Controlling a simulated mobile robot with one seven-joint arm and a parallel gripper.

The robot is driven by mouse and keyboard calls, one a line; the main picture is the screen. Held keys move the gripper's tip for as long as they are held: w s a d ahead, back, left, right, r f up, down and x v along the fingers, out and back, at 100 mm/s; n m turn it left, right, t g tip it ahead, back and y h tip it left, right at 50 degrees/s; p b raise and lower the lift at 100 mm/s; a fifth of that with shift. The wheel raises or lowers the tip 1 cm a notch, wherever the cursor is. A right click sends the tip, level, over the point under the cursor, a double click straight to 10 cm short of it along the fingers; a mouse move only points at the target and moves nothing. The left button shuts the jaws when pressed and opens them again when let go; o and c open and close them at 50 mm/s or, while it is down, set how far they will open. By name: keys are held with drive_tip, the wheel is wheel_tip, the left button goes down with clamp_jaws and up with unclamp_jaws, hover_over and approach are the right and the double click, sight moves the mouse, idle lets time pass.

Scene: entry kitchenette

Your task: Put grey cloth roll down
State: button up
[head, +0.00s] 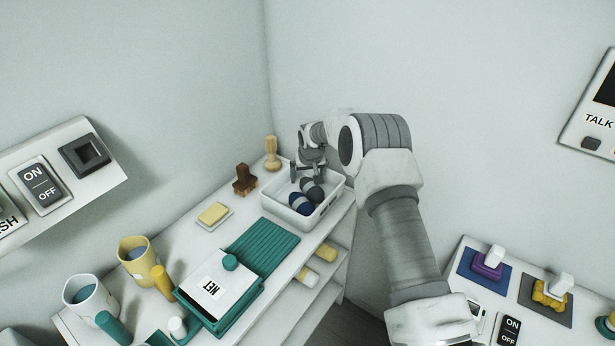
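A dark grey cloth roll (313,190) with a lighter band lies in a white bin (318,217) at the back of the counter. A navy roll (301,205) with a pale band lies beside it in the bin, nearer the camera. My gripper (308,176) points down over the back part of the bin, just above and behind the grey roll. Its two fingers stand apart with no roll seen between them. The far inside of the bin is partly hidden by the gripper.
A yellow block on a dish (213,214), a green ribbed mat (262,246) and two mugs (137,260) occupy the counter. Yellow rolls (326,252) lie on the shelf below.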

drive_tip(key=shift+r+p, duration=0.45)
drive_tip(key=s+d+r, duration=0.3)
drive_tip(key=s+r, duration=0.4)
drive_tip(key=r, duration=0.3)
drive_tip(key=s+d+r+h+b, duration=0.1)
drive_tip(key=s+d+r, duration=0.3)
drive_tip(key=s+r, duration=0.5)
drive_tip(key=s+d+r, duration=0.3)
drive_tip(key=s+r, duration=0.3)
drive_tip(key=r, duration=0.5)
drive_tip(key=s+d+m, duration=0.1)
drive_tip(key=s+d, duration=0.2)
drive_tip(key=s, duration=0.9)
drive_tip(key=s+d+m+t, duration=0.1)
drive_tip(key=s+d, duration=0.2)
drive_tip(key=s, duration=1)
drive_tip(key=shift+s, duration=0.3)
drive_tip(key=shift+d+r, duration=0.1)
